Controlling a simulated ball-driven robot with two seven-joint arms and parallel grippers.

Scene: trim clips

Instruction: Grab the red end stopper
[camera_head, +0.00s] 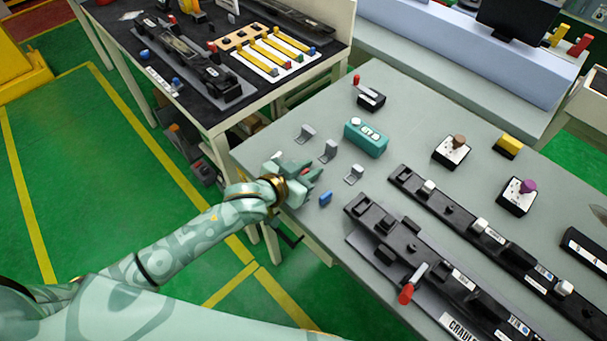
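My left gripper (308,177) is over the near left edge of the grey table, its arm coming in from the left. A small red piece (318,173), which looks like the red end stopper, shows right at its fingertips. It is mostly hidden by the gripper, and I cannot tell whether the fingers are closed on it or only beside it. A small blue stopper (325,198) lies on the table just right of and below the gripper. My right gripper is not in view.
Metal brackets (328,151) and a teal box (366,138) stand beyond the gripper. Black rail fixtures (440,270), with a red-handled clamp (407,292), fill the table's right front. Switch boxes (452,150) stand farther back. A second table (225,122) holds parts at upper left.

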